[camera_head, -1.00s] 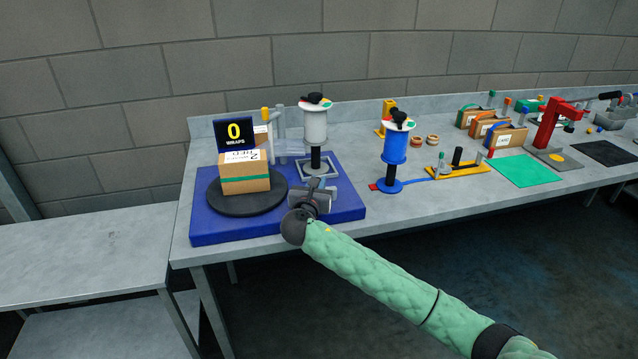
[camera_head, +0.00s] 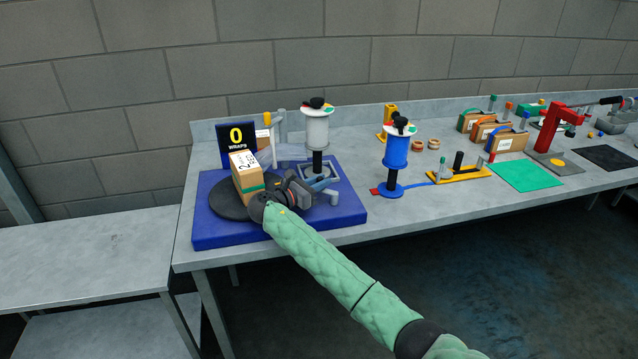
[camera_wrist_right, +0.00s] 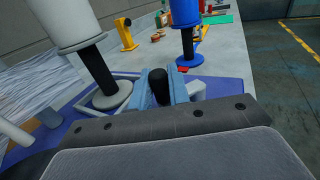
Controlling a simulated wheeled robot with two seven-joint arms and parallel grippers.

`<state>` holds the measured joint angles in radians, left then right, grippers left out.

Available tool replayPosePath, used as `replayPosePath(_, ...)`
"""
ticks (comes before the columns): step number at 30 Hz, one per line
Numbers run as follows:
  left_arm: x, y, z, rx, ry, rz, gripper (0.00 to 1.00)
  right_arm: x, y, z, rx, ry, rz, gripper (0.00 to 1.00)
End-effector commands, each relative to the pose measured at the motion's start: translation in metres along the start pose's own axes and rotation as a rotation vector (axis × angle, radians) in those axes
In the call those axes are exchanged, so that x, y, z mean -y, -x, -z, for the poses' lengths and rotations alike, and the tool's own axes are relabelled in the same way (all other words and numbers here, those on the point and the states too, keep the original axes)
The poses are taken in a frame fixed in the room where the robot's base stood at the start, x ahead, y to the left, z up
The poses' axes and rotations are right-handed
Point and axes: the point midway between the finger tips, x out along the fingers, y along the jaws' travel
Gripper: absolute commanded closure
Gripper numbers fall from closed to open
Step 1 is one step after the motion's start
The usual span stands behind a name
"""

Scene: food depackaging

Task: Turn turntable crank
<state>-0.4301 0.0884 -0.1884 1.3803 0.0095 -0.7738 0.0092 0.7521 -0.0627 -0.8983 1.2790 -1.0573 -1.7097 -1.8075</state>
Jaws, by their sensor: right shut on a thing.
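The round dark turntable (camera_head: 225,203) sits on a blue base (camera_head: 215,235) at the left of the bench. A cardboard box (camera_head: 246,178) with a green stripe stands on it, turned at an angle. My right gripper (camera_head: 322,186) is low over the base, to the right of the box. In the right wrist view its fingers (camera_wrist_right: 170,84) are shut on the black crank handle (camera_wrist_right: 158,88). The crank arm is mostly hidden by the gripper. A display (camera_head: 236,137) behind the box reads 0 wraps. My left gripper is out of view.
A white film roll (camera_head: 316,130) on a black post stands just behind the gripper. A blue roll (camera_head: 396,152) stands to the right, by a yellow fixture (camera_head: 460,176). Clamped boxes and a red press (camera_head: 550,125) are farther right. A lower table (camera_head: 80,250) at left is bare.

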Motion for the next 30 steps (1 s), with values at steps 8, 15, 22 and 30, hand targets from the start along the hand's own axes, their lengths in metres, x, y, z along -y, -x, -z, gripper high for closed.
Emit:
replayPosePath(8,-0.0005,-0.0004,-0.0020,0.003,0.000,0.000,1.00,0.0001,-0.0016,0.0007,0.000,0.001,0.015,1.00)
replayPosePath(15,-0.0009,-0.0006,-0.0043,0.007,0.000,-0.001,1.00,0.0002,-0.0015,0.0008,0.000,0.001,0.014,0.76)
replayPosePath(22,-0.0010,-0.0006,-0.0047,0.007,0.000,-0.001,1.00,0.0000,-0.0011,0.0006,0.000,0.000,0.013,0.63)
replayPosePath(30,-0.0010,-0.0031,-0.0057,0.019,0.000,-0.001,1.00,-0.0007,0.0077,0.0022,-0.001,-0.001,0.012,0.63)
